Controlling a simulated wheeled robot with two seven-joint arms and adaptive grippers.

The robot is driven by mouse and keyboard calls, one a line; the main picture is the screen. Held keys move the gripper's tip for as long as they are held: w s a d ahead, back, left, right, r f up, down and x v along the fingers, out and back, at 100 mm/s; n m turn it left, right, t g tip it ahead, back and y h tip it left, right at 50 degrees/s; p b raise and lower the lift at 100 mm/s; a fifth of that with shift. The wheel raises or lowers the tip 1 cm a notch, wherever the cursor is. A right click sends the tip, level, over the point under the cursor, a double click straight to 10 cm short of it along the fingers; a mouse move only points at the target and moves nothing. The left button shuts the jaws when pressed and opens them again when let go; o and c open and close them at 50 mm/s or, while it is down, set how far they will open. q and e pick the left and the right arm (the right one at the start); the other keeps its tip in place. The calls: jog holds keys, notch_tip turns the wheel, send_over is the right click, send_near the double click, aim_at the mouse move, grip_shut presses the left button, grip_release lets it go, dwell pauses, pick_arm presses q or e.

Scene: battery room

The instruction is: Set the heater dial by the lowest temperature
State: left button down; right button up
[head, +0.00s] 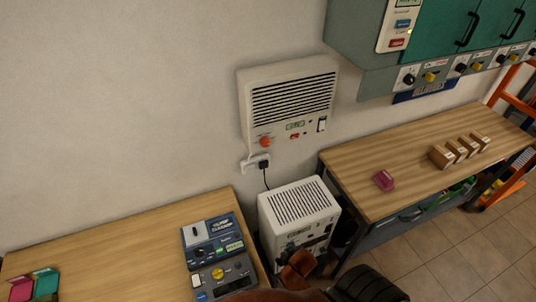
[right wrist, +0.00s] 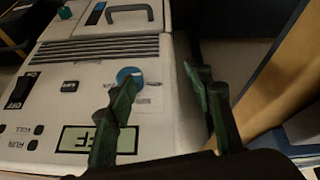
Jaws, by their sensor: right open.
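A white louvred unit (head: 290,92) hangs on the wall, with an orange dial (head: 265,142), a small green display (head: 295,125) and a dark switch (head: 322,124). I cannot read its display. A white vented unit (head: 300,202) stands on the floor below. The right wrist view shows a white panel (right wrist: 60,95) with a blue dial (right wrist: 130,76), a display (right wrist: 75,140) partly covered by a finger, and an ON/OFF switch (right wrist: 20,90). My right gripper (right wrist: 162,78) is open and empty; one finger overlaps the blue dial, contact unclear. My left gripper is out of view.
A left bench (head: 110,235) holds devices with displays (head: 213,242) and a yellow dial (head: 218,273). A right bench (head: 400,150) bears several small boxes (head: 440,156) and a pink item (head: 383,180). The floor unit stands in the narrow gap between the benches. Teal cabinets (head: 440,25) hang above.

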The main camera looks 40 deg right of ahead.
jog(key=w+d+r+m+t+h+p, duration=0.1)
jog(key=w+d+r, duration=0.1)
jog(key=r, duration=0.5)
jog(key=w+d+r+m+t+h, duration=0.1)
jog(key=w+r, duration=0.1)
jog(key=r, duration=0.6)
jog(key=m+t+h+p, duration=0.1)
jog(key=m+t, duration=0.2)
jog(key=t, duration=0.7)
send_near(266, 144)
jog(key=w, duration=0.1)
jog(key=shift+h, duration=0.4)
jog(key=p+x, duration=0.1)
jog(key=x, duration=0.6)
jog(key=shift+w+d+f, duration=0.1)
jog(key=shift+w+f, duration=0.05)
jog(key=shift+w, duration=0.15)
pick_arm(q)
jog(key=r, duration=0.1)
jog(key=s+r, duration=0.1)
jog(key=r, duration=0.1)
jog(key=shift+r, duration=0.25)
pick_arm(e)
jog(key=shift+c, duration=0.4)
jog(key=c, duration=1.1)
